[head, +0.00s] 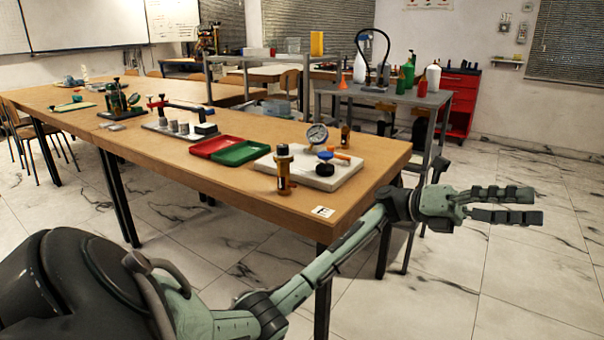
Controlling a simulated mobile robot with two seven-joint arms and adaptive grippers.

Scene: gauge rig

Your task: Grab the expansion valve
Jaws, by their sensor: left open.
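An upright brass-coloured cylindrical part with a dark cap (283,170) stands at the front left corner of a white gauge rig plate (318,180). It may be the expansion valve, but I cannot tell for sure. On the plate are a round gauge (317,134) and a black part with a blue top (325,164), with an orange handle (338,155) beside it. A smaller brass-coloured part (345,137) stands behind. My left gripper (538,206) is open and empty, out over the floor to the right of the table, apart from the rig. My right gripper is not in view.
The long wooden table (240,187) also bears a red tray (215,146), a green tray (241,153) and a stand with metal cylinders (182,128). A grey cart (385,95) with bottles stands behind the table's right end. Floor right of the table is clear.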

